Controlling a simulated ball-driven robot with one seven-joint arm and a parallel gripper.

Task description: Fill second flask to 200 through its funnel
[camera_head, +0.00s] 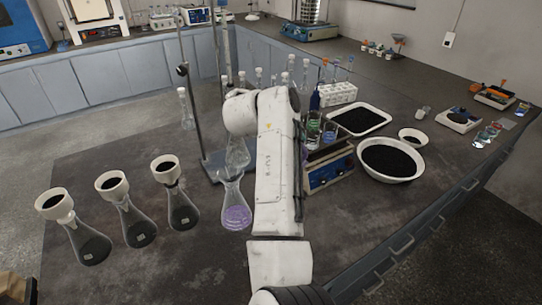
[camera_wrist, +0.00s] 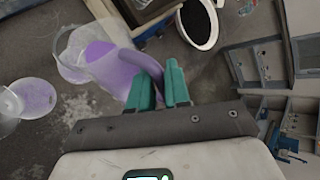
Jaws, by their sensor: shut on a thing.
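My gripper (camera_wrist: 160,90) has green fingers shut on a clear glass vessel (camera_wrist: 78,45) holding purple liquid, in the wrist view. The liquid lies slanted in it, so the vessel looks tilted. In the head view my arm hides my gripper and that vessel. A conical flask (camera_head: 237,214) with purple liquid low in it stands left of my arm, with clear glass above its neck that looks like a funnel. A round glass base with purple in it (camera_wrist: 36,98) shows at the left of the wrist view. I cannot read any level marks.
Three flasks with white funnels of black grains stand at left (camera_head: 133,218). A metal stand (camera_head: 190,95) rises behind the purple flask. Right of my arm are a blue-fronted device (camera_head: 328,172), a white bowl of black grains (camera_head: 390,178) and a tray (camera_head: 385,112).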

